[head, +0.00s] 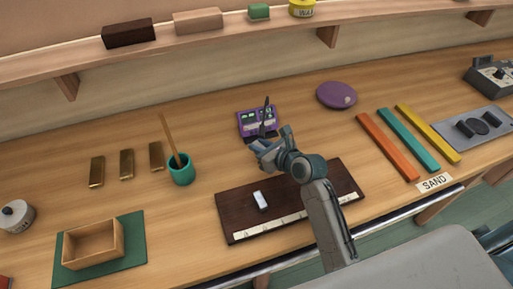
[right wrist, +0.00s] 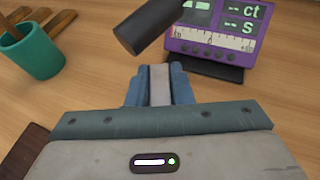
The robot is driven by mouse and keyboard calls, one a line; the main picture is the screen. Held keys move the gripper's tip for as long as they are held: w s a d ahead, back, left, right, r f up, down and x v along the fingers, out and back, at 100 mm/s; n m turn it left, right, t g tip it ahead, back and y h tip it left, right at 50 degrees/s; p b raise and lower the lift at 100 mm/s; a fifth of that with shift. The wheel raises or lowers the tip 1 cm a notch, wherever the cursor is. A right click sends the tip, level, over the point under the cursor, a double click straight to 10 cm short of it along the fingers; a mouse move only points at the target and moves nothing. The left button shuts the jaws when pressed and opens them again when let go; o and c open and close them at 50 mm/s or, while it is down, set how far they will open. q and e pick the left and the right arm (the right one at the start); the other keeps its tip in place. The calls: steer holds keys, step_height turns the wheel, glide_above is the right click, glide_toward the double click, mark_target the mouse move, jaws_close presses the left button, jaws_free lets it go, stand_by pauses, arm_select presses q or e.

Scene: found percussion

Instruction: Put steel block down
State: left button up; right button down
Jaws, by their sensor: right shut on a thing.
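My right gripper (head: 262,148) is above the bench, just in front of the purple meter. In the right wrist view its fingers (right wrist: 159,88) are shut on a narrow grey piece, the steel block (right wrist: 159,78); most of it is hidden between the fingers. A dark cylinder (right wrist: 147,26) on the meter's side stands just beyond the fingertips. A small shiny pale block (head: 260,200) lies on the dark wooden board (head: 236,222), left of my right forearm. My left gripper is out of view.
The purple meter (head: 250,124) has lit displays. A teal cup (head: 181,170) with a stick and several brass bars (head: 126,164) stand left. A purple disc (head: 337,94) lies behind, coloured strips (head: 387,146) right. An open wooden box (head: 93,246) sits on a green mat (head: 137,225).

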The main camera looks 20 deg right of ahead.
steer(key=shift+w+a, duration=0.3)
steer(key=shift+w, duration=0.35)
steer(key=shift+f+p, duration=0.35)
steer(key=shift+f, duration=1.4)
steer(key=c, duration=1.7)
jaws_free()
steer(key=shift+f, duration=0.15)
steer(key=o, duration=0.4)
